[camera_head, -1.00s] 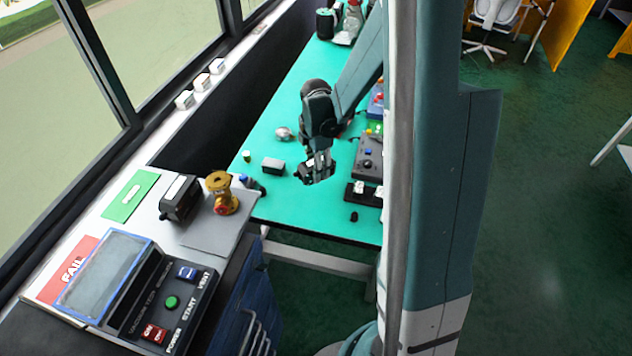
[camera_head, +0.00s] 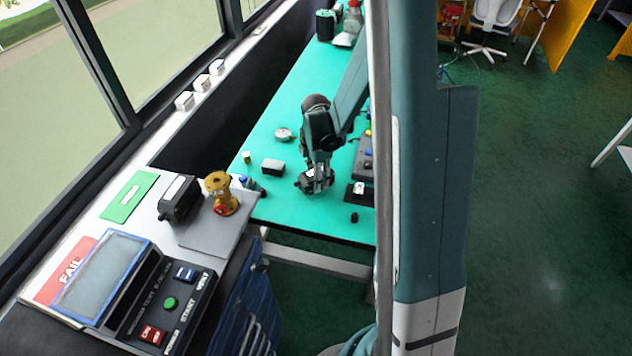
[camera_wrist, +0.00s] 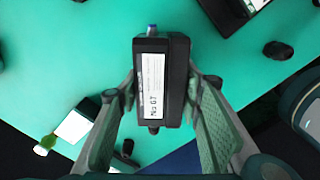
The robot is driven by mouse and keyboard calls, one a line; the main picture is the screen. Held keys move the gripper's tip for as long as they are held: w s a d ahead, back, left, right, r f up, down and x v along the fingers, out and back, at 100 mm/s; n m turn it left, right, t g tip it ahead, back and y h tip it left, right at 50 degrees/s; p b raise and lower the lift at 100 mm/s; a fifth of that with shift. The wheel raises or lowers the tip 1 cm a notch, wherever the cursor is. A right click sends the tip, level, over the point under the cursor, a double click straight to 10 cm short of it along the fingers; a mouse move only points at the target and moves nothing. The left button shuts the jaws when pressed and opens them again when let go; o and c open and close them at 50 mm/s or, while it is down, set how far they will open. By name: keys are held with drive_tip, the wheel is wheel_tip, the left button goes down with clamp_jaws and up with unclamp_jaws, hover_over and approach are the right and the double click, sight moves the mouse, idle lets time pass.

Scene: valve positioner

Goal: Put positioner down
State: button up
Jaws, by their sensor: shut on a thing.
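The positioner (camera_wrist: 160,80) is a black box with a white label reading about "No 07" and a blue fitting at its far end. My gripper (camera_wrist: 162,108) is shut on it, with one finger on each side in the wrist view. In the head view my gripper (camera_head: 318,172) points down over the near part of the green table, with the dark positioner (camera_head: 308,184) at its tips. I cannot tell whether the positioner touches the table. Another black box with a white label (camera_head: 180,197) stands on the pale bench at left, beside a brass valve (camera_head: 220,194).
On the green table (camera_head: 290,222), a grey box (camera_head: 273,166) and a round silver part (camera_head: 284,134) lie left of my gripper. A small black knob (camera_head: 354,217) and a black tray (camera_head: 360,194) are at right. The table's front edge is close; green surface between them is bare.

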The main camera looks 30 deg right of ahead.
drive_tip(key=shift+f, duration=0.75)
drive_tip(key=shift+f, duration=0.15)
drive_tip(key=o, duration=1.2)
drive_tip(key=shift+r, duration=0.2)
drive_tip(key=shift+r+p, duration=0.8)
drive_tip(key=shift+r, duration=5.15)
drive_tip(key=shift+r, duration=0.1)
